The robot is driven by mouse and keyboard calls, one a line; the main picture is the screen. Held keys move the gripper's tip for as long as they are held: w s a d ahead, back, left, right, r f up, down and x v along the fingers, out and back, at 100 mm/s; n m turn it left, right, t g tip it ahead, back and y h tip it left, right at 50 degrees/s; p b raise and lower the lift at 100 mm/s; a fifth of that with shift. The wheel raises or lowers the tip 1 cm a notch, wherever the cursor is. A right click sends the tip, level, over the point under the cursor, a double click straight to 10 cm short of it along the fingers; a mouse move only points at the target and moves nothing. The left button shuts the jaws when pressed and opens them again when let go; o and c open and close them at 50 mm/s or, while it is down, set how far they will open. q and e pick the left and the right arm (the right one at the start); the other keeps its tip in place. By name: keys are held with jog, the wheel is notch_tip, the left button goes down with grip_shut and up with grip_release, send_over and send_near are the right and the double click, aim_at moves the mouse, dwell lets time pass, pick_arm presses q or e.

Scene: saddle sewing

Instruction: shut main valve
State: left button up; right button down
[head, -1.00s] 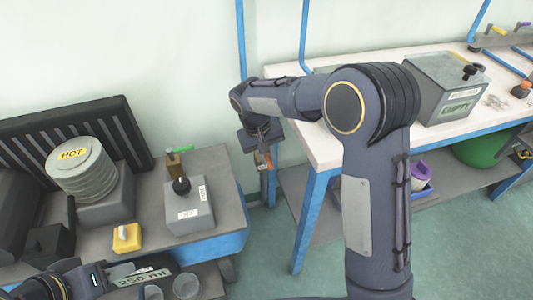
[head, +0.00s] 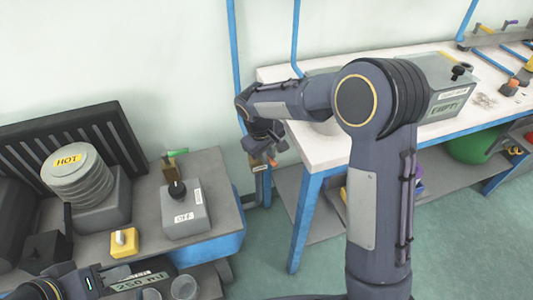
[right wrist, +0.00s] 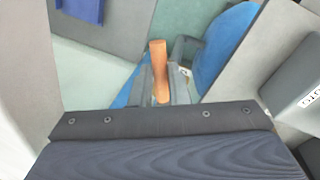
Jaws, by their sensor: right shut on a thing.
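The main valve's orange handle (head: 272,162) is by the blue pipe at the wall, between the two benches. In the right wrist view the handle (right wrist: 158,70) stands up between the fingers of my right gripper (right wrist: 161,88). My right gripper (head: 268,160) is shut on it. The valve body is mostly hidden behind the gripper. My left gripper (head: 108,281) is at the lower left, beside a "250 ml" label; its fingers are not clear enough to tell their state.
A left bench holds a "HOT" coiled device (head: 78,170), a grey box with a black knob (head: 185,212) and a yellow switch block (head: 124,243). The right white bench (head: 300,132) carries an "EMPTY" box (head: 447,105).

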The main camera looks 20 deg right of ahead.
jog(key=c, duration=1.4)
grip_release()
jog(key=r, duration=0.2)
jog(key=a+r, duration=0.1)
jog(key=r, duration=0.2)
jog(key=r+p, duration=0.1)
jog(key=r, duration=0.1)
jog(key=shift+s+a+r, duration=0.2)
jog(key=shift+s+r, duration=0.15)
